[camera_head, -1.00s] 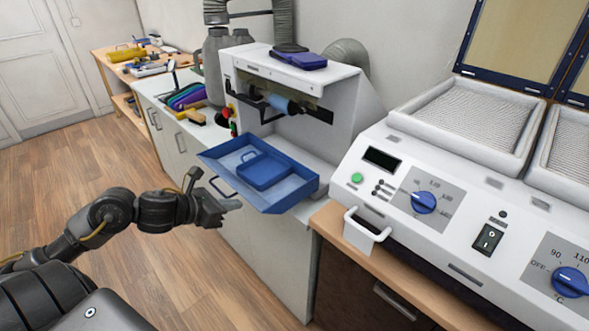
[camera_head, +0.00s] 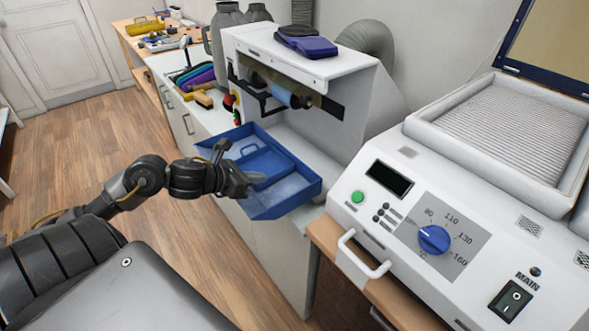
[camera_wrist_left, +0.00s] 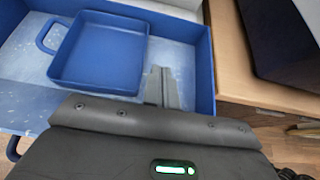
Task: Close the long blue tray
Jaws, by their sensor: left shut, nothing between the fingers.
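The long blue tray (camera_head: 290,203) sticks out from the front of the white machine, pulled open. A smaller blue tray with a handle (camera_head: 262,163) lies inside it; it also shows in the left wrist view (camera_wrist_left: 100,50). My left gripper (camera_head: 258,179) is shut and empty, over the near side of the long tray. In the left wrist view its fingers (camera_wrist_left: 161,85) appear above the tray floor, beside the smaller tray; whether they touch anything I cannot tell. The long tray's right wall (camera_wrist_left: 204,75) shows there too. My right gripper is not in view.
The white machine (camera_head: 345,75) stands behind the tray with dark pads (camera_head: 305,42) on top. A white heater unit (camera_head: 470,190) with a blue dial and a white handle (camera_head: 362,255) stands at right. Coloured items (camera_head: 195,78) lie on the counter at left. Open wood floor lies at left.

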